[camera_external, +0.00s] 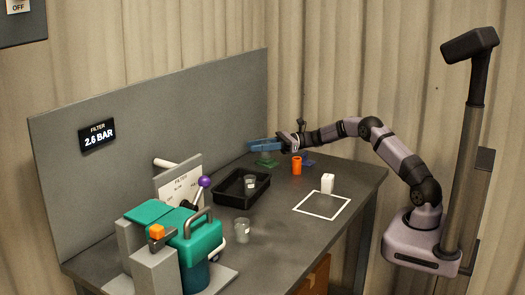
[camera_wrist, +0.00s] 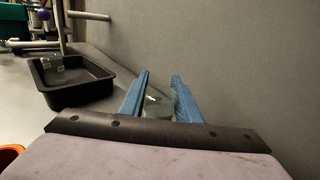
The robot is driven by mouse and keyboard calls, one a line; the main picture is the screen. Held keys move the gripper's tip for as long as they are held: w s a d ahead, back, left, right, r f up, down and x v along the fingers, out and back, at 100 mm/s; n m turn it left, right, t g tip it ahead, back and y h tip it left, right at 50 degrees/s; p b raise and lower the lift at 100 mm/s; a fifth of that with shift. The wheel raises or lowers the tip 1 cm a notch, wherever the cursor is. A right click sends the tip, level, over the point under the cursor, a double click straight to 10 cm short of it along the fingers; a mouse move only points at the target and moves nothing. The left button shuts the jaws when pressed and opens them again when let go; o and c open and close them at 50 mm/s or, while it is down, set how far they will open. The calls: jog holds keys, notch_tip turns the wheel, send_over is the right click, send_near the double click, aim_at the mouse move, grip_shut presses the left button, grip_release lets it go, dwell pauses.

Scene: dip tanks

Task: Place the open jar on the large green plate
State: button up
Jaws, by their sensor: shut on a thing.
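My gripper (camera_external: 263,145) has blue fingers and is at the far end of the table, low above a green plate (camera_external: 265,162). In the wrist view the fingers (camera_wrist: 160,95) are shut on a clear glass jar (camera_wrist: 157,106), seen from above between them. I cannot make out the jar's base or whether it touches the plate. In the external view the fingers hide most of the jar. The plate does not show clearly in the wrist view.
A black tray (camera_external: 227,202) holds another glass jar (camera_external: 250,181). A third jar (camera_external: 242,231) stands near the green machine (camera_external: 196,245). An orange cup (camera_external: 297,166), a purple-blue plate (camera_external: 309,163) and a white block (camera_external: 327,183) are nearby. The grey wall panel (camera_external: 160,115) rises behind.

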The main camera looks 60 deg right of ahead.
jog(key=shift+f, duration=0.1)
jog(key=o, duration=1)
jog(key=shift+b+v, duration=0.6)
jog(key=shift+v, duration=3.2)
jog(key=shift+w, duration=0.1)
